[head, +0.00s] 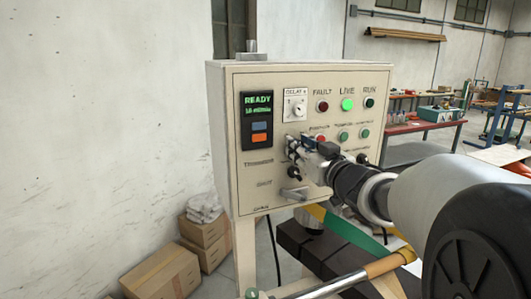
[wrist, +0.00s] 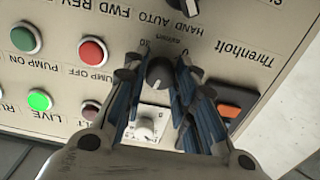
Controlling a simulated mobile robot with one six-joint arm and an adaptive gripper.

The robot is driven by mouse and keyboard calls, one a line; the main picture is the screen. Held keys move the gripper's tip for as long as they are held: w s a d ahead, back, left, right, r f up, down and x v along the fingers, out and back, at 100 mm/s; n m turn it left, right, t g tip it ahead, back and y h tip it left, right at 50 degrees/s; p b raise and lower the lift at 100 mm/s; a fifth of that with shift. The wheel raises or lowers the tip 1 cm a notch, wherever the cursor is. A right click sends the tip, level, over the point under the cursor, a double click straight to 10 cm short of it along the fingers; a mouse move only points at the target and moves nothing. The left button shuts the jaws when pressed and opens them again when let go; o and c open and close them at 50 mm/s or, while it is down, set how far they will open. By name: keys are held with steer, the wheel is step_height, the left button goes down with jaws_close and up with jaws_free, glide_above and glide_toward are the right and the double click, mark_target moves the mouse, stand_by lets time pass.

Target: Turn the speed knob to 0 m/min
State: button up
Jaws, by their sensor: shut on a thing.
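The speed knob (wrist: 159,73) is a dark round knob on the control panel (head: 262,112). In the wrist view it sits between my gripper's (wrist: 161,80) two blue-padded fingers, which are shut on it. My gripper (head: 301,149) hides the knob in the head view. The display (head: 258,105) shows READY in green, with a smaller m/min line that looks like 18 but is hard to read.
A white DELAY dial (head: 295,107) is just above my gripper, and also shows in the wrist view (wrist: 147,124). A HAND/AUTO selector (wrist: 187,6) and red and green pump buttons (wrist: 93,50) are close by. The LIVE lamp (head: 347,104) glows green. Cardboard boxes (head: 162,272) stand at lower left.

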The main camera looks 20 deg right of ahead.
steer(key=shift+n+b, duration=7.75)
steer(key=shift+n, duration=6.85)
steer(key=o, duration=1.1)
steer(key=shift+c, duration=0.2)
steer(key=shift+f, duration=0.1)
